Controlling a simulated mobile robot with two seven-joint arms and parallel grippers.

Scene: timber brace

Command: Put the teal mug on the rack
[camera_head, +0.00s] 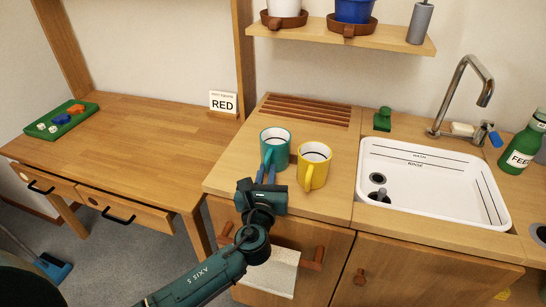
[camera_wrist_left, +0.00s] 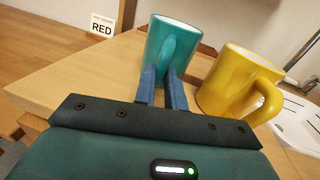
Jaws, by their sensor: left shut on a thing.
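The teal mug (camera_head: 275,146) stands upright at the left part of the wooden counter. In the left wrist view the teal mug (camera_wrist_left: 172,52) has its handle facing me, between the blue fingers. My left gripper (camera_head: 266,174) is shut on that handle; its fingers show in the left wrist view (camera_wrist_left: 163,86). The likely rack (camera_head: 310,110) is a set of reddish-brown wooden slats at the back of the counter, behind the mug, with nothing on it. My right gripper is in neither view.
A yellow mug (camera_head: 314,164) stands close to the right of the teal mug. A white sink (camera_head: 435,180) with a tap lies further right, and a green brush or scrubber (camera_head: 382,119) is beside the slats. A shelf (camera_head: 340,37) with pots hangs above. A RED sign (camera_head: 223,102) stands left.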

